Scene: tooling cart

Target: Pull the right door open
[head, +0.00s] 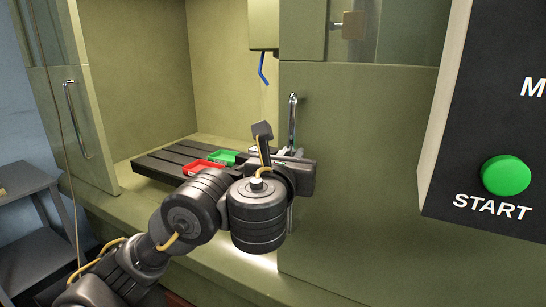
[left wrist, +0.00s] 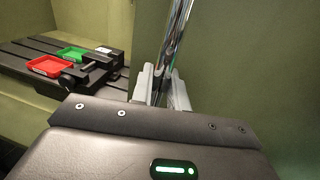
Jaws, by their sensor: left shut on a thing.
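The right door (head: 360,170) is a green panel with a window in its upper part. Its upright chrome handle (head: 293,118) stands near the door's left edge. My left gripper (head: 289,156) is at the handle, partly hidden by its own wrist. In the left wrist view its fingers (left wrist: 162,86) are shut around the chrome handle bar (left wrist: 178,38), with the door panel (left wrist: 250,70) just behind and to the right. My right gripper is in neither view.
The left door (head: 60,120) stands at the left, with the machine's opening between the doors. Inside, a slotted table (head: 150,163) holds a red tray (head: 203,167), a green tray (head: 223,157) and a vise (left wrist: 92,66). A control panel (head: 480,120) with a green START button juts out at the right.

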